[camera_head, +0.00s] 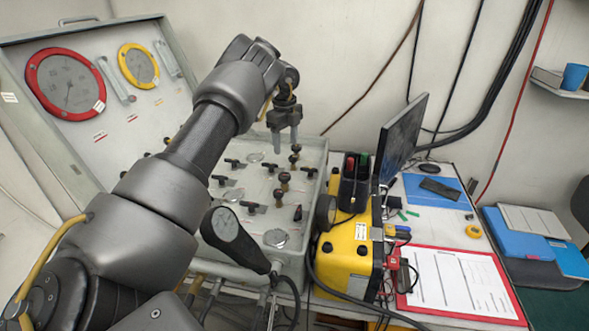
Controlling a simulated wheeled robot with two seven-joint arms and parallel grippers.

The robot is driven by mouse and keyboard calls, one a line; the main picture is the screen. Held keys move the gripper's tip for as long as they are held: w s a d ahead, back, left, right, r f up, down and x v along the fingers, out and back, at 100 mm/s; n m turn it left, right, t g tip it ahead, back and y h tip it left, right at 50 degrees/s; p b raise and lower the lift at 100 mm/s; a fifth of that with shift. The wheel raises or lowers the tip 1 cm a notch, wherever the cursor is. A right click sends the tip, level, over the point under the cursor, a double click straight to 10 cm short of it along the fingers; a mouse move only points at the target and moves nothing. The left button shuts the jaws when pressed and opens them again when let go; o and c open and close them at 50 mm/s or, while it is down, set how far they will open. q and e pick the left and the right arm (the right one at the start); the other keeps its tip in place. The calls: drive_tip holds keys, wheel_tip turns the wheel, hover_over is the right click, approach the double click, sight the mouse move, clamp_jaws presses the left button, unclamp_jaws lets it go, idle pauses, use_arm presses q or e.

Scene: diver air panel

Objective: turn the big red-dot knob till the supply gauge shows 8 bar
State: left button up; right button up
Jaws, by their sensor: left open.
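My left gripper (284,138) points down above the far part of the grey valve panel (314,160). It is open and empty, with its fingertips apart from the knobs. Small dark and brown knobs (284,178) and black T-handles (252,207) stand on the panel below it. I cannot make out a red dot on any of them, and my arm hides part of the panel. A red-rimmed gauge (67,84) and a yellow-rimmed gauge (139,64) sit in the raised lid at the left. Their readings are too small to tell. My right gripper is not in view.
A yellow case (348,262) stands close to the panel's right side, with a dark monitor (402,137) behind it. A black paddle-shaped thing (232,232) rises at the panel's front. A red-edged clipboard (458,285) lies on the table. Dark cables hang on the wall.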

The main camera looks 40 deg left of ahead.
sight(284, 175)
use_arm(q)
drive_tip(key=s+f, duration=0.3)
drive_tip(key=shift+f, duration=0.1)
drive_tip(key=f, duration=0.1)
drive_tip(key=w+f, duration=0.1)
drive_tip(key=f, duration=0.1)
drive_tip(key=w+f+p, duration=0.1)
drive_tip(key=shift+w+f, duration=0.1)
drive_tip(key=shift+f, duration=0.05)
wheel_tip(284, 175, down, 2)
drive_tip(key=shift+w+f+p, duration=0.1)
drive_tip(key=shift+f+p, duration=0.1)
drive_tip(key=shift+p, duration=0.2)
drive_tip(key=shift+s+f, duration=0.15)
drive_tip(key=shift+s, duration=0.15)
drive_tip(key=shift+s+f, duration=0.15)
drive_tip(key=shift+s, duration=0.05)
drive_tip(key=shift+w+f, duration=0.3)
drive_tip(key=shift+s+r, duration=0.1)
drive_tip(key=c, duration=1)
drive_tip(key=shift+o, duration=0.2)
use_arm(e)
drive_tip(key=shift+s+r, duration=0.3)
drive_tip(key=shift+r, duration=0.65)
